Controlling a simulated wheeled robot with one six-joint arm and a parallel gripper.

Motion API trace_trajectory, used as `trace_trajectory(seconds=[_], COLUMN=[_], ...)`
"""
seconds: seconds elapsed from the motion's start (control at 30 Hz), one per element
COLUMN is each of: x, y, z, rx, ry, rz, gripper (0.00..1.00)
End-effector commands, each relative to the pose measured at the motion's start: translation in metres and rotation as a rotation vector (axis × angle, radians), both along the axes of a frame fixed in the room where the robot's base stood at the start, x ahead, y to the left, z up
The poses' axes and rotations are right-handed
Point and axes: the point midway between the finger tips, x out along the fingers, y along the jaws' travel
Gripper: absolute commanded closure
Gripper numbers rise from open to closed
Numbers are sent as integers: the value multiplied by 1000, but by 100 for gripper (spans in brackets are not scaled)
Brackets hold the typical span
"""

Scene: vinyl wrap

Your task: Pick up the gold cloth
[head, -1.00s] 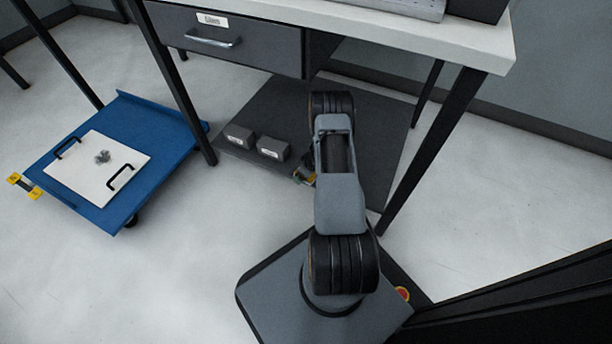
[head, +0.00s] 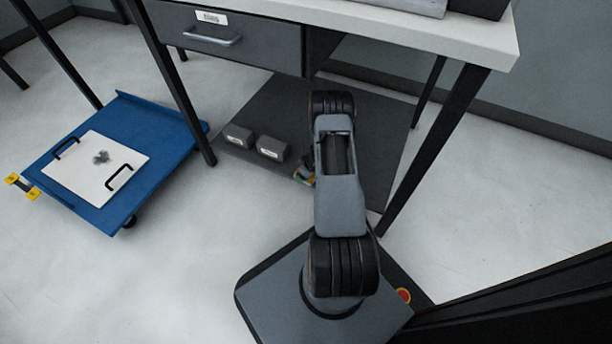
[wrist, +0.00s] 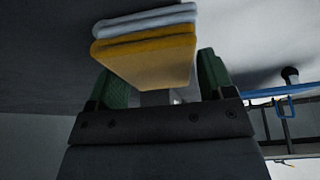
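The gold cloth (wrist: 155,58) is folded flat and lies against a folded pale blue cloth (wrist: 145,22) in the wrist view. That view looks upside down, so the gold one seems to be on top of the stack. My gripper (wrist: 165,82) has green fingers standing apart, one on each side of the gold cloth. Firm contact with both sides does not show.
The cloths are at a dark lower shelf (head: 255,115) under the workbench (head: 440,35). Two grey boxes (head: 271,148) sit left of my arm. Bench legs (head: 430,150) stand on both sides. A blue cart (head: 160,135) carrying a white panel (head: 70,175) stands at left.

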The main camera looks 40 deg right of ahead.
Motion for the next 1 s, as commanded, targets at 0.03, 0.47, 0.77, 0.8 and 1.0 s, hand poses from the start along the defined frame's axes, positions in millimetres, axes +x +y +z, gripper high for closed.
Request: trace_trajectory(seconds=[0.03,0.47,0.77,0.8,1.0], x=[0,0,0,0,-3], y=[0,0,0,0,-7], z=[0,0,6,8,47], rx=[0,0,0,0,-3], ry=[0,0,0,0,-3], rz=[0,0,-1,0,-4], gripper=[30,54,54,54,54])
